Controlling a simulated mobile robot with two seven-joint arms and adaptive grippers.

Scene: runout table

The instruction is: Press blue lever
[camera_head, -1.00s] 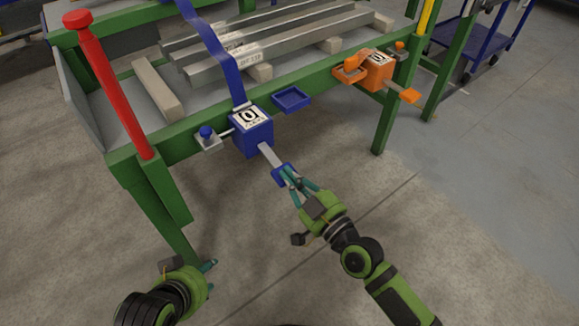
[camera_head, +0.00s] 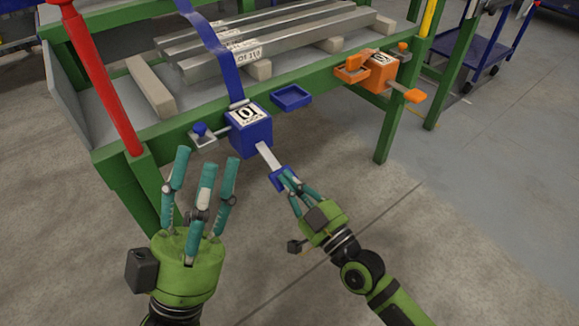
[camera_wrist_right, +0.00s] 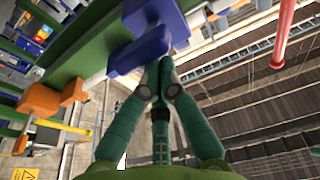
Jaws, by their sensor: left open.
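A blue box (camera_head: 250,136) with a white label hangs on the front of the green table. A pale lever arm (camera_head: 267,156) slopes down from it to a blue end pad (camera_head: 281,178). My right gripper (camera_head: 287,179) is at the blue pad, its fingers together and pointing up at it. In the right wrist view the shut fingertips (camera_wrist_right: 158,88) lie just by the blue pad (camera_wrist_right: 139,51); I cannot tell whether they touch. My left gripper (camera_head: 203,168) is open and empty, fingers up, in front of the table left of the blue box.
A blue knob (camera_head: 200,130) sits left of the box and a blue tray (camera_head: 291,97) right of it. An orange box (camera_head: 377,74) with a lever is further right. A red post (camera_head: 101,78) stands at left. Metal bars (camera_head: 265,42) lie on the table.

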